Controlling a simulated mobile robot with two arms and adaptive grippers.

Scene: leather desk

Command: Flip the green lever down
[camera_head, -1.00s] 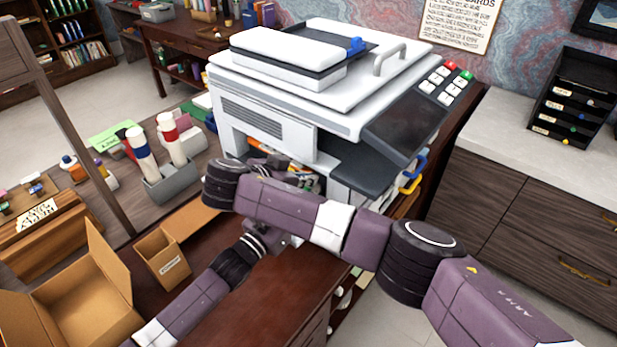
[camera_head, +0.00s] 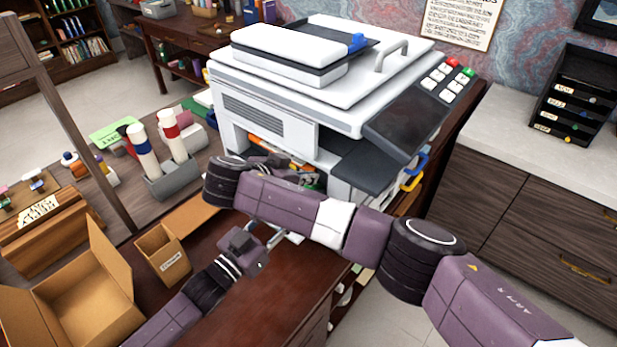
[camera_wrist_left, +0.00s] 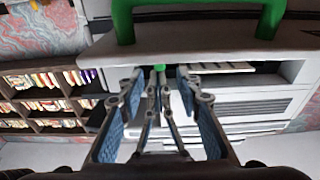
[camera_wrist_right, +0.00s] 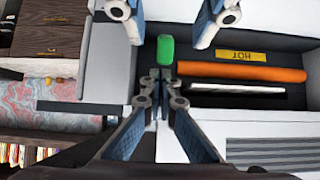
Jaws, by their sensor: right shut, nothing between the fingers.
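The green lever (camera_wrist_right: 165,48) stands in the printer's dark opening in the right wrist view, just beyond my right gripper's tips. My right gripper (camera_wrist_right: 160,76) is shut and empty, close below the lever in that picture; contact is unclear. In the head view the right gripper (camera_head: 305,177) is at the printer's (camera_head: 268,125) front opening, partly hidden by my arm.
An orange roller (camera_wrist_right: 240,72) and a yellow HOT label (camera_wrist_right: 241,56) are beside the lever. A green handle (camera_wrist_left: 200,8) crosses the top of the left wrist view. Open cardboard boxes (camera_head: 85,290) stand at left on the desk. The desk front (camera_head: 270,300) is clear.

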